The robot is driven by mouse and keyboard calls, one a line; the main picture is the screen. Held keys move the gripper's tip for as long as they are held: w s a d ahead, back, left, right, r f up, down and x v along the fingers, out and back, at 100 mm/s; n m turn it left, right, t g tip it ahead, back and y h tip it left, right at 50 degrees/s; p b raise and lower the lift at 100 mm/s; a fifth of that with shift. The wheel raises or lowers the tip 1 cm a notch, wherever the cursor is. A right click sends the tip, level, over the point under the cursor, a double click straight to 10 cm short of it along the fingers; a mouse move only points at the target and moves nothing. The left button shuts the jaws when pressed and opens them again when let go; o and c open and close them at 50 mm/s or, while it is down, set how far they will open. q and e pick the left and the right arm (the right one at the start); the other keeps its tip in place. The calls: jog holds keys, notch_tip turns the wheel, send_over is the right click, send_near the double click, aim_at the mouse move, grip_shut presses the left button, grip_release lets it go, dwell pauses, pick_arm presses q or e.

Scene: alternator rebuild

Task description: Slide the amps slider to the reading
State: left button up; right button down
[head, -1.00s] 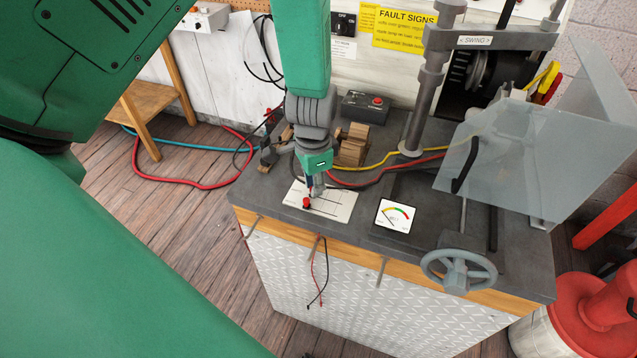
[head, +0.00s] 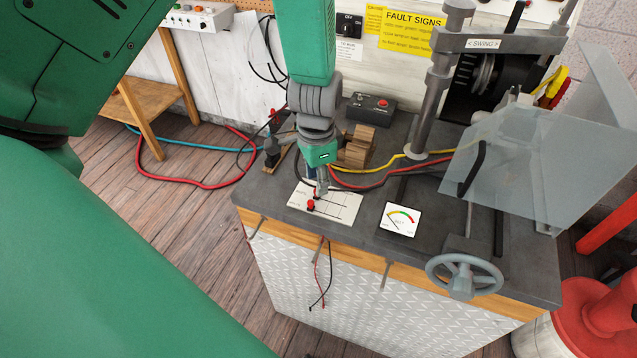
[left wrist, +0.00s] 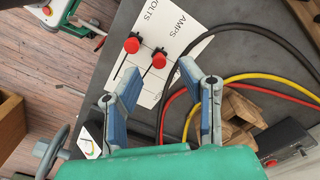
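A white slider panel (head: 345,207) lies on the bench top. In the left wrist view it carries the labels AMPS and VOLTS, and two red knobs sit at the label ends of their slots. The amps slider knob (left wrist: 158,61) is on the right there, the volts knob (left wrist: 131,45) on the left. My left gripper (left wrist: 160,75) is open and empty, with the amps knob just beyond the gap between its fingertips. In the head view the left gripper (head: 322,188) points down over the panel's left end, partly hiding the farther knob. My right gripper is out of view.
A gauge (head: 400,219) with a coloured scale stands right of the panel. Yellow and red cables (head: 385,180) run behind it. Wooden blocks (head: 357,148) and a dark box with a red button (head: 371,108) stand behind. A handwheel (head: 464,277) and clear shield (head: 525,165) are at right.

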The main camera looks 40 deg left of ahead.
pick_arm(q)
notch_tip(320, 180, up, 9)
jog(key=shift+r, duration=0.15)
jog(key=shift+a, duration=0.25)
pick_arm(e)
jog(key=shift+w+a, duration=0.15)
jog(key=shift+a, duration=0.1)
